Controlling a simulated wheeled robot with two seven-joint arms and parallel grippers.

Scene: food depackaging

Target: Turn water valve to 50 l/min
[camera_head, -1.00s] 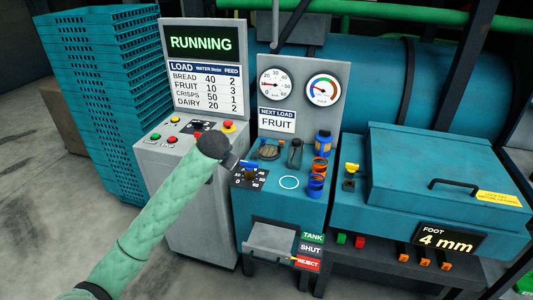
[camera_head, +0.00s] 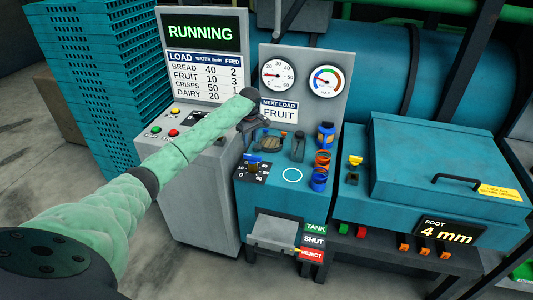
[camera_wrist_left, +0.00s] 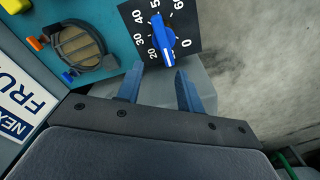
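The water valve is a blue knob (camera_wrist_left: 163,40) on a black dial plate with white numbers up to 60. The knob also shows in the head view (camera_head: 252,164), on the teal panel below the gauges. The lower end of the knob in the wrist view lies between the 20 and the 0. My left gripper (camera_wrist_left: 162,88) is open and empty, its two blue fingers apart just short of the knob. In the head view my left gripper (camera_head: 252,128) is partly hidden by its wrist, above the dial. My right gripper is not in view.
A round gauge (camera_head: 277,75) with a red needle stands behind the panel, beside a coloured gauge (camera_head: 326,81). The "NEXT LOAD FRUIT" sign (camera_head: 279,110) is below. A round strainer-like part (camera_wrist_left: 80,45), bottles and orange rings sit near the dial. A button console (camera_head: 180,125) stands left.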

